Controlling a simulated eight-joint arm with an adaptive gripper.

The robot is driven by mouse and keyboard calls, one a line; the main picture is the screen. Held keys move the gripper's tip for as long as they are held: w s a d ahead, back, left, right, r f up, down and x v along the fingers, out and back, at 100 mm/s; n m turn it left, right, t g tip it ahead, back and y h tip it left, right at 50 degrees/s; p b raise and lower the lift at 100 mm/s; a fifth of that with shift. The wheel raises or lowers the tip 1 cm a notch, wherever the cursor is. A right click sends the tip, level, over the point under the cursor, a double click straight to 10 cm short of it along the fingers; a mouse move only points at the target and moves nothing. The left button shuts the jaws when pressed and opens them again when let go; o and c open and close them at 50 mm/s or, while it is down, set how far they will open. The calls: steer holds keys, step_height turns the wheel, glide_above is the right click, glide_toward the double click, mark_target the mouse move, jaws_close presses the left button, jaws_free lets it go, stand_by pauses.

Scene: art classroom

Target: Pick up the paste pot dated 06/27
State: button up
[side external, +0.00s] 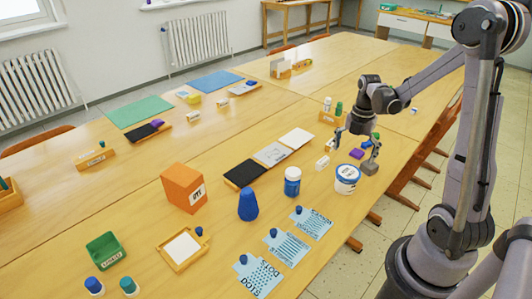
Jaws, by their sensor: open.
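A white tub with a dark blue band and label (347,179) stands near the table's right edge. A blue jar with a white lid (292,181) stands to its left. Either might be a paste pot; no 06/27 date is legible on them at this size. My gripper (354,156) is open, its fingers spread, low over the table just behind the white tub. A small purple block (357,154) shows between the fingers. I cannot tell whether the fingers touch anything, and nothing is visibly held.
Black, grey and white panels (245,172) lie left of the jar. A blue rounded object (248,205), an orange box (183,188) and light-blue printed cards (257,276) are nearer the camera. Small bottles (327,104) stand behind my gripper.

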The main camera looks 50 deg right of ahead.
mark_target(348, 172)
steer(key=shift+a+f, duration=0.2)
steer(key=shift+f, duration=1.75)
steer(key=shift+a+f, duration=0.2)
steer(key=shift+f, duration=1.75)
steer(key=c, duration=1.4)
